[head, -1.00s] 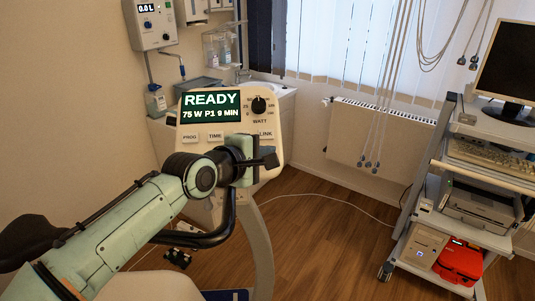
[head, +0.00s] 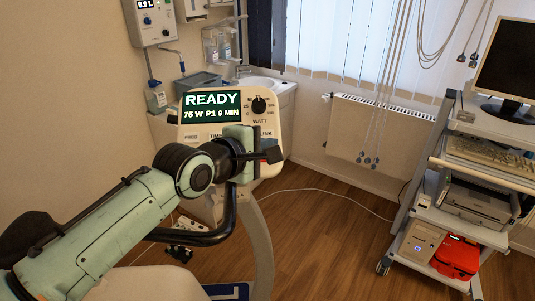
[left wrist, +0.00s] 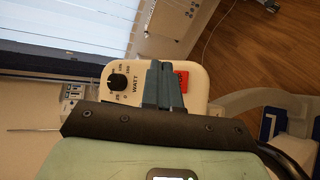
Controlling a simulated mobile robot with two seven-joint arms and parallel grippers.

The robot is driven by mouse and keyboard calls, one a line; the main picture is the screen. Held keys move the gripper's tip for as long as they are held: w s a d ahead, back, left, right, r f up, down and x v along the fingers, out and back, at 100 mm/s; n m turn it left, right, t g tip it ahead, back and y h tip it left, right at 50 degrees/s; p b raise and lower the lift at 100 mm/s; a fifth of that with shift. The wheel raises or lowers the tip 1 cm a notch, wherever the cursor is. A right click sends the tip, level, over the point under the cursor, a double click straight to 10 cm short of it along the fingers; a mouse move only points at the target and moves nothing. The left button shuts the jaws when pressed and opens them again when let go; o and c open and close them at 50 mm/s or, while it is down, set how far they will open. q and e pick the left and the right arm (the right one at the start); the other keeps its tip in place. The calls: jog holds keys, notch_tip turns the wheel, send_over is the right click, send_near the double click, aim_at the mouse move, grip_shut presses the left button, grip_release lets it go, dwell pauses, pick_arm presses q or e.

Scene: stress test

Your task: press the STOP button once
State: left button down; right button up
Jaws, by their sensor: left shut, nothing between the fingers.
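The white console shows a display (head: 211,108) reading READY, 75 W P1 9 MIN. A red patch (head: 275,154), apparently the STOP button, shows at the tip of my left gripper (head: 262,157) in the head view. In the left wrist view the red button (left wrist: 182,81) sits on the console face, right beside the shut fingers of my left gripper (left wrist: 164,86), which partly cover it. Its lettering cannot be read. I cannot tell whether the fingers touch it. My left gripper is shut and empty. My right gripper is not in view.
The WATT knob (head: 258,105) is above the gripper; it also shows in the left wrist view (left wrist: 117,81). My arm covers the console's lower keys. A dark handlebar (head: 215,236) curves below. A cart (head: 427,215) stands right, with open floor between.

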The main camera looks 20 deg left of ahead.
pick_arm(q)
jog(key=s+d+r+p, duration=0.1)
jog(key=s+r+p, duration=0.1)
jog(key=s+r, duration=0.2)
jog(key=shift+d+r, duration=0.25)
jog(key=shift+r, duration=0.5)
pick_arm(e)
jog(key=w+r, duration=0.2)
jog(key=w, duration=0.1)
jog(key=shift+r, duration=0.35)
pick_arm(q)
jog(key=shift+s, duration=0.1)
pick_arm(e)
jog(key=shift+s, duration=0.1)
